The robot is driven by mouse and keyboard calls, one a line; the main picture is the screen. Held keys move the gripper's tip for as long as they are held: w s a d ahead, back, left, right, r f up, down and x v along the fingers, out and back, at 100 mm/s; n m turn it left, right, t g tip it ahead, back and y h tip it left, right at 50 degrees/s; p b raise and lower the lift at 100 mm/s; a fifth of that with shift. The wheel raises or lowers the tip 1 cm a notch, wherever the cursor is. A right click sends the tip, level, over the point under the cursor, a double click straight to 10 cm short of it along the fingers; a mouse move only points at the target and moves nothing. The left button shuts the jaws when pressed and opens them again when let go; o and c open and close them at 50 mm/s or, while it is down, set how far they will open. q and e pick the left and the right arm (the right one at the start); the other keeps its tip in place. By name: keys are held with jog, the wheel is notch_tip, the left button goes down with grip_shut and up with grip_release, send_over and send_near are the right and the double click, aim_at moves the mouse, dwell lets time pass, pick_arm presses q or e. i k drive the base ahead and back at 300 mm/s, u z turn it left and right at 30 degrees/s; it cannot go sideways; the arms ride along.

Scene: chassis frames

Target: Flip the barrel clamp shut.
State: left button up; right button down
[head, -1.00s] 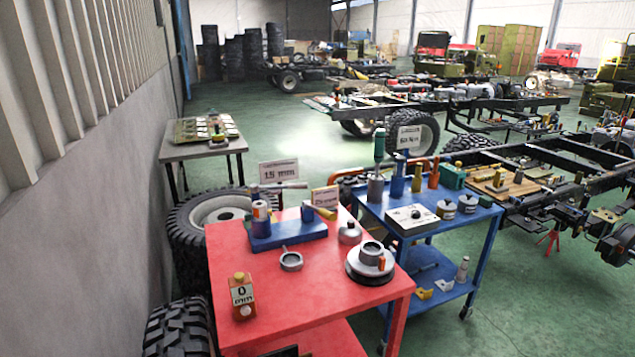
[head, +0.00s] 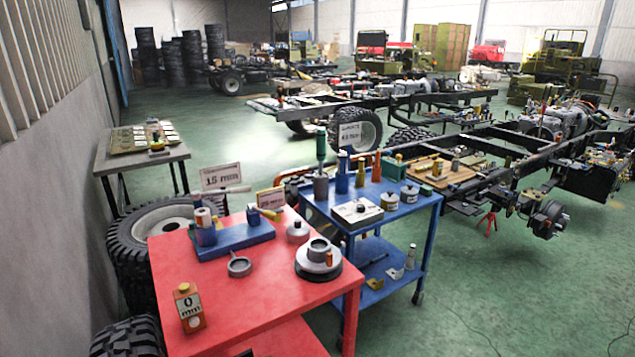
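On the red table (head: 215,297) stands a blue fixture (head: 237,239). A pinkish-topped cylinder (head: 203,218) stands upright at its left end, with blue parts around it. A yellow piece (head: 268,213) shows at its right end. This fixture may hold the barrel clamp, but the parts are too small to tell whether a clamp is open or shut. A small grey ring with a short handle (head: 239,266) lies in front of it. Neither of my grippers is in view.
A blue cart (head: 375,235) with tools stands behind right. Tyres (head: 125,338) lie left. Green floor (head: 510,290) is clear at right.

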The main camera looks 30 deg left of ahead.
aim_at(196, 196)
jog(key=z, duration=0.1)
jog(key=i, duration=4.45)
jog(key=u, duration=5.05)
jog(key=i, duration=0.45)
jog(key=z, duration=0.05)
